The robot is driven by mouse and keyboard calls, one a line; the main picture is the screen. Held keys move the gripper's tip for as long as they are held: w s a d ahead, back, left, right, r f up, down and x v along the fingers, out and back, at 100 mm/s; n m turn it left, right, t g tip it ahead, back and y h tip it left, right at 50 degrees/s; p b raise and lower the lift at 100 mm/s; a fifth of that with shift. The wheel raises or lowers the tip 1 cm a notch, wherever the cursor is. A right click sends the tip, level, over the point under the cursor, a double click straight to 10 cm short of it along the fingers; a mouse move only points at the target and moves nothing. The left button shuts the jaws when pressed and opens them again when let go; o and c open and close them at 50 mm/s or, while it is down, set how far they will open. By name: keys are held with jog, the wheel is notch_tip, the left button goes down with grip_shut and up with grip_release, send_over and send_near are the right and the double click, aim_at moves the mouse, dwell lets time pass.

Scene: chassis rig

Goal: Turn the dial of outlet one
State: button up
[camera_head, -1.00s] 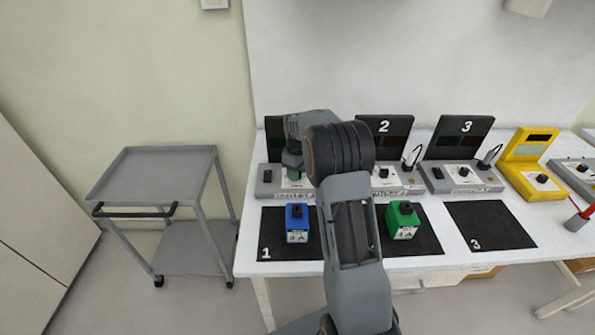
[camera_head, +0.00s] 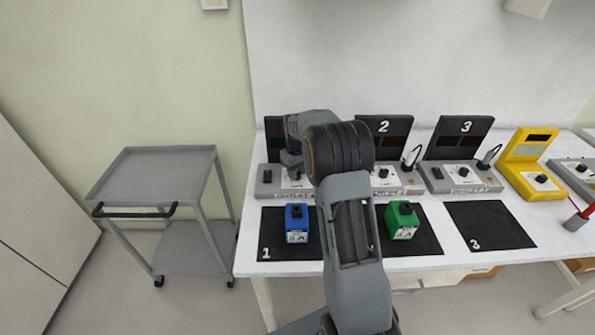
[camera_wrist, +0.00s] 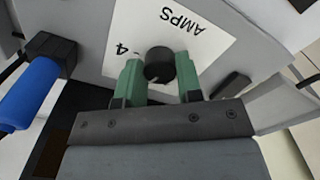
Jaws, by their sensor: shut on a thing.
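Outlet one (camera_head: 268,186) is the leftmost grey unit with a black back panel on the bench, partly hidden behind my arm in the head view. Its round black dial (camera_wrist: 159,65) sits on a white plate marked "AMPS" (camera_wrist: 190,30) in the wrist view. My gripper (camera_wrist: 160,80) has its green fingers on either side of the dial and is shut on it. In the head view my gripper (camera_head: 294,174) is over outlet one, and the dial is hidden there.
A blue-bodied plug (camera_wrist: 28,92) stands close to my gripper in the wrist view. A blue box (camera_head: 297,226) and a green box (camera_head: 402,220) stand on black mats in front. Outlets two (camera_head: 410,181) and three (camera_head: 455,178) are to the right. A grey cart (camera_head: 155,172) is left of the bench.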

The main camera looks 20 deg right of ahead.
jog(key=shift+m, duration=2)
jog(key=o, duration=0.9)
jog(key=shift+o, duration=0.2)
jog(key=shift+r, duration=0.15)
notch_tip(320, 180, up, 14)
jog(key=shift+f, duration=0.2)
